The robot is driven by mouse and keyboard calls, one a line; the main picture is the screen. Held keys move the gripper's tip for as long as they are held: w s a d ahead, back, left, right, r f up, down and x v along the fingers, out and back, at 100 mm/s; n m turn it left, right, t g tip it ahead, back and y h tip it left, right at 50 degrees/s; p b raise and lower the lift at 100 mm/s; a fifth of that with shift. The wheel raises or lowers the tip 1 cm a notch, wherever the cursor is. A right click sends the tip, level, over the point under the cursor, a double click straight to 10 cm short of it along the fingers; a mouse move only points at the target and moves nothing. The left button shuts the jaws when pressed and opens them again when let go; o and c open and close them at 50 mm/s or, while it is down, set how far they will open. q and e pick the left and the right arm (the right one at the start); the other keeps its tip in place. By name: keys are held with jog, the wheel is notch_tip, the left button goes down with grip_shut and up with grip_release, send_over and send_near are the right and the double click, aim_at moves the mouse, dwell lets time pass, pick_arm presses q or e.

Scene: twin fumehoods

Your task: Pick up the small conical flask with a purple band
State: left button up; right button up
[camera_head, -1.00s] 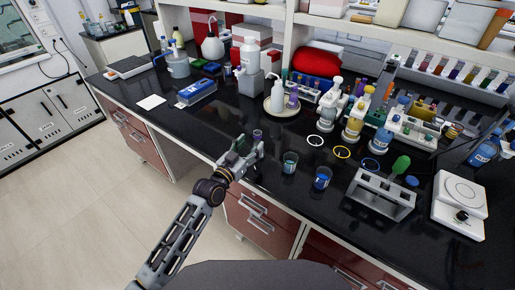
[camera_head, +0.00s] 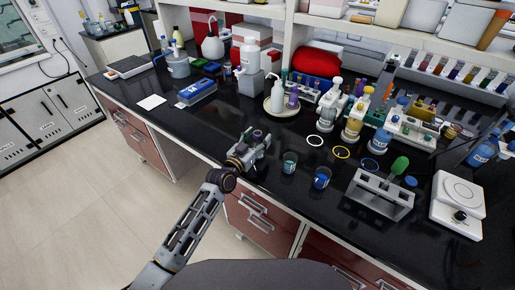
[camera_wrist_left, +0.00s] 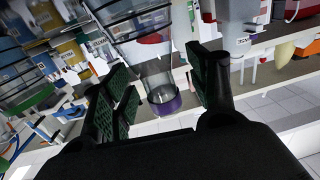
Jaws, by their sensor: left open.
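My left gripper (camera_head: 257,147) is at the front edge of the black bench in the head view. In the left wrist view, its two green-padded fingers (camera_wrist_left: 165,85) stand apart. The small clear conical flask (camera_wrist_left: 156,73) shows between them, its neck with a purple band at the rim pointing down in that tilted picture. Gaps show between the neck and the pads, so the fingers do not look closed on it. In the head view the flask is mostly hidden by the gripper. My right gripper is in neither view.
Two small beakers, one with teal liquid (camera_head: 289,162) and one with blue (camera_head: 321,178), stand just right of the gripper. A grey rack (camera_head: 380,194) and a white balance (camera_head: 458,205) are farther right.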

pick_arm(q)
jog(key=shift+c, duration=0.4)
jog(key=c, duration=1.1)
jog(key=shift+r, duration=0.1)
notch_tip(320, 180, up, 10)
jog(key=shift+f, duration=0.1)
jog(key=shift+s, duration=0.1)
dwell(0.6)
